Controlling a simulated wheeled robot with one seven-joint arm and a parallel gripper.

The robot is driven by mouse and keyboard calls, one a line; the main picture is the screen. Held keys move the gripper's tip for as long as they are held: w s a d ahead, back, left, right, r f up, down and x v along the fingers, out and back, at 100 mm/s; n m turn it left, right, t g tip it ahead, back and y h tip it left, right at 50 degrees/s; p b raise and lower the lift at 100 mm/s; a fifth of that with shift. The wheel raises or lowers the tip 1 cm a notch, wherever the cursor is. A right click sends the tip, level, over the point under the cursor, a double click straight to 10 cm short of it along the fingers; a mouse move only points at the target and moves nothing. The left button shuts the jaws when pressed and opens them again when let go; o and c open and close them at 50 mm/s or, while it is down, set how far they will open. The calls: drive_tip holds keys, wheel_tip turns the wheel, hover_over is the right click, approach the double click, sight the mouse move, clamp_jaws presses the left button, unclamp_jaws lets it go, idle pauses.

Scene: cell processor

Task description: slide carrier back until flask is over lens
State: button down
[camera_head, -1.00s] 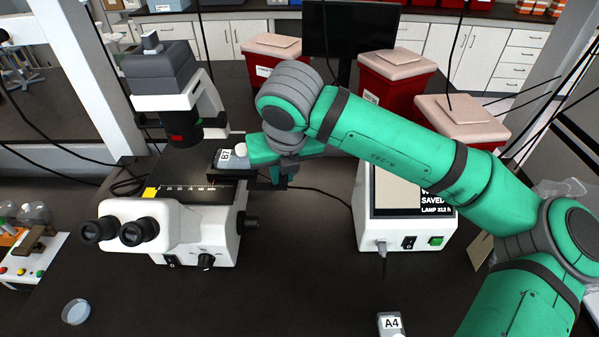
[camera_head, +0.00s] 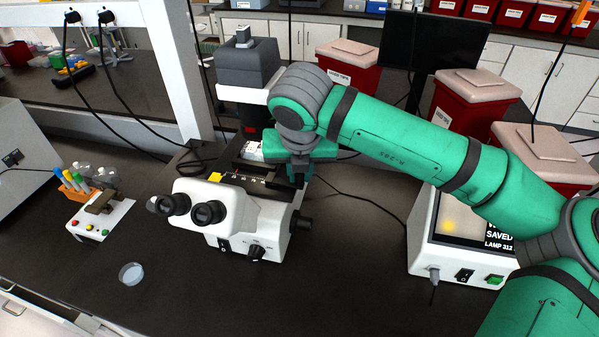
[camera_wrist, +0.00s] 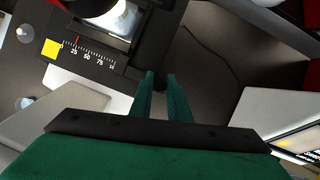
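The carrier (camera_wrist: 104,42) sits on the microscope stage beside a ruled scale (camera_wrist: 88,53), which has a red mark near 25. In the head view, the pale labelled flask (camera_head: 252,151) rests on the carrier below the dark upper housing of the microscope (camera_head: 228,213). In the wrist view, a bright white round part (camera_wrist: 121,18) shows at the top; the lens below is hidden. My gripper (camera_wrist: 161,76) is at the right end of the carrier.
A white lamp box (camera_head: 440,250) with a lit screen stands right of the microscope. A petri dish (camera_head: 131,273) and a tube station (camera_head: 100,216) are on the left. Red bins (camera_head: 462,108) and a dark monitor stand behind.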

drive_tip(key=c, duration=1.7)
unclamp_jaws()
drive_tip(key=shift+o, duration=0.2)
drive_tip(key=shift+r, duration=0.1)
drive_tip(key=v, duration=1)
drive_tip(key=shift+s+r, duration=0.25)
drive_tip(key=shift+r, duration=0.05)
